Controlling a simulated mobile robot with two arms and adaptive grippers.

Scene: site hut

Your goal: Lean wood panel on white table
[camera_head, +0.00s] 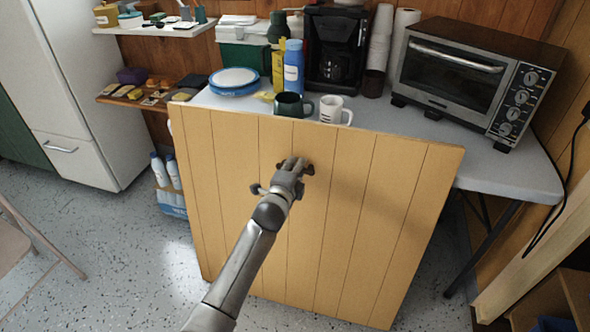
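The wood panel (370,215), light tan with dark vertical grooves, stands nearly upright along the front of the white table (500,175). Its top edge overlaps the table's front edge in the picture, and its lower edge is near the speckled floor. I cannot tell whether it touches the table or bears on the floor. My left gripper (289,168) is in front of the panel's upper middle, at or very near its face. Its fingertips are too small and foreshortened to tell whether they are open or grip anything. My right gripper is out of view.
A white mug (335,111) and a dark mug (292,105) stand near the table edge behind the panel. A blue bottle (293,68), plates (234,79), a coffee maker (335,50) and a toaster oven (470,75) are on the table. A chair (20,245) is at left.

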